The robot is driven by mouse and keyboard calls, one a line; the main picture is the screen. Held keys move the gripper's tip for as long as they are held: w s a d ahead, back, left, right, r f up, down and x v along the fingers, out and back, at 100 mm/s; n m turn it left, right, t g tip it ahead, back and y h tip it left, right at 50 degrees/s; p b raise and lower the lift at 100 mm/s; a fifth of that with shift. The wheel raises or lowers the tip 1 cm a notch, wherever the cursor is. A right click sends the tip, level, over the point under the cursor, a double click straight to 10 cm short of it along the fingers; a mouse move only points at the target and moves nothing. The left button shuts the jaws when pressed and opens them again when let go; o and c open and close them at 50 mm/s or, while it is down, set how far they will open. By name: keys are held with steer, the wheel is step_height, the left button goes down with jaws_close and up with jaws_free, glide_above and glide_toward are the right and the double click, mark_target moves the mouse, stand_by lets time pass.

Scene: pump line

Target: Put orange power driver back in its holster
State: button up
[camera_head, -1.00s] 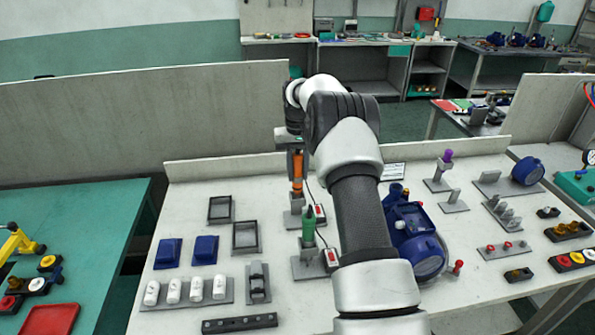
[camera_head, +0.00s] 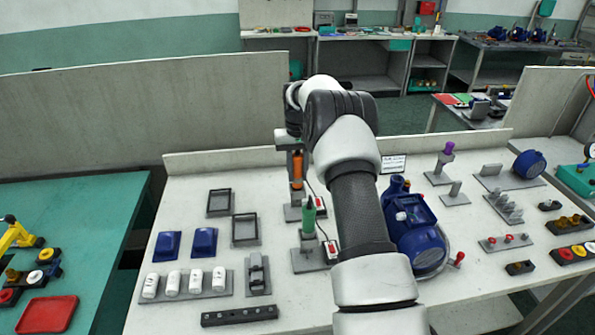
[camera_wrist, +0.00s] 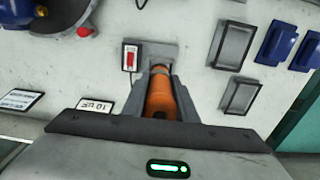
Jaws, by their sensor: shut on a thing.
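The orange power driver (camera_head: 297,166) stands upright at the back of the white bench. It also shows in the wrist view (camera_wrist: 161,97), between the two fingers. My gripper (camera_wrist: 160,100) is shut on it from above. A grey holster (camera_head: 295,205) with a base plate is directly under the driver, with the driver's lower end at or in it; I cannot tell how deep. A red-and-white switch box (camera_wrist: 130,57) sits beside the holster. A green driver (camera_head: 308,217) stands in a similar holster in front.
Empty grey frames (camera_head: 244,230) and blue blocks (camera_head: 203,242) lie to the left. A blue pump (camera_head: 416,232) stands right of my arm. A low wall (camera_head: 225,157) runs along the bench's back edge. Several white bottles (camera_head: 172,284) stand in a front-left rack.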

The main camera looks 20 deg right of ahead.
mark_target(297, 155)
steer(key=shift+f+b, duration=0.45)
steer(key=shift+f, duration=0.65)
steer(key=o, duration=1.2)
steer(key=shift+r+p, duration=1.95)
steer(key=shift+r, duration=1.05)
